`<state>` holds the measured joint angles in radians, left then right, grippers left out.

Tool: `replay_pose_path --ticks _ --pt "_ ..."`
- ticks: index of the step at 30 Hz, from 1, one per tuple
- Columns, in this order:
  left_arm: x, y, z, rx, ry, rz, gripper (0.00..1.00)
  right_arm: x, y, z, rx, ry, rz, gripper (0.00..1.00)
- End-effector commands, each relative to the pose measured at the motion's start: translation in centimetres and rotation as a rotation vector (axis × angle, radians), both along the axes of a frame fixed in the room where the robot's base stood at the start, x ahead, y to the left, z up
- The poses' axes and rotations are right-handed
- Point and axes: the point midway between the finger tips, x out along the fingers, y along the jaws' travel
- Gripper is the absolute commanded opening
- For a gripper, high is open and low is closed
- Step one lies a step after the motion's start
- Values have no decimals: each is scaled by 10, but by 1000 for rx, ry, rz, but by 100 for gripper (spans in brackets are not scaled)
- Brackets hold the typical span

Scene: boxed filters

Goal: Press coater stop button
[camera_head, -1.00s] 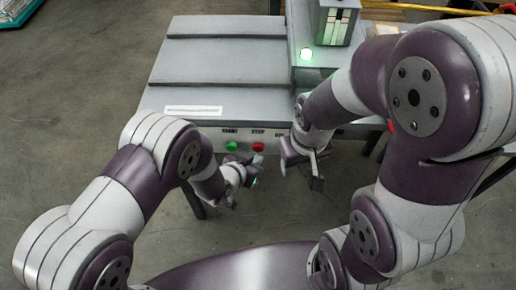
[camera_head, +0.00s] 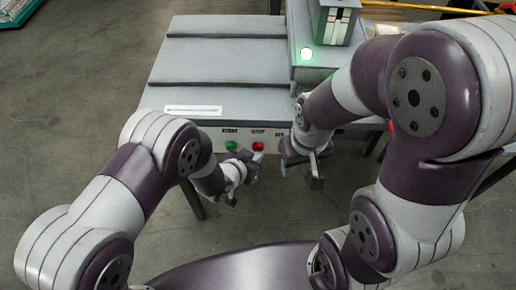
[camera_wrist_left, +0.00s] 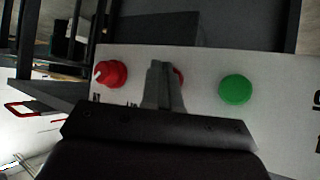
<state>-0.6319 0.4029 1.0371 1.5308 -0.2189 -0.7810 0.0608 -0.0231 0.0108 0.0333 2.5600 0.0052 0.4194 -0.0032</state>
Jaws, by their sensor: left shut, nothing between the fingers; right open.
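The coater's front panel carries a red button under the STOP label (camera_head: 258,147) and a green button under the START label (camera_head: 231,146). My left gripper (camera_head: 257,157) is shut and empty, its tips close in front of the red stop button. In the left wrist view the shut fingers (camera_wrist_left: 162,88) cover most of the stop button, leaving a red sliver (camera_wrist_left: 180,77) at their right; I cannot tell whether they touch it. The green button (camera_wrist_left: 236,89) is to the right there. My right gripper (camera_head: 300,172) is open and empty, right of the left one.
A red knob (camera_wrist_left: 111,74) is left of the fingers in the left wrist view. The grey coater (camera_head: 225,65) stands beyond the panel. A green lamp (camera_head: 306,54) glows on its right part. Bare floor (camera_head: 75,110) lies to the left.

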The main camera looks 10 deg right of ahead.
Motion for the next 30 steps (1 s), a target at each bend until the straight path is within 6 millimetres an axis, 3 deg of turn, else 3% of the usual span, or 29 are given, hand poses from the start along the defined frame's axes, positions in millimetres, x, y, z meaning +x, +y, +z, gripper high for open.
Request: replay_pose_path --ticks 30 --pt "10 -3 1 -1 -2 1 0 0 0 -3 0 0 0 50"
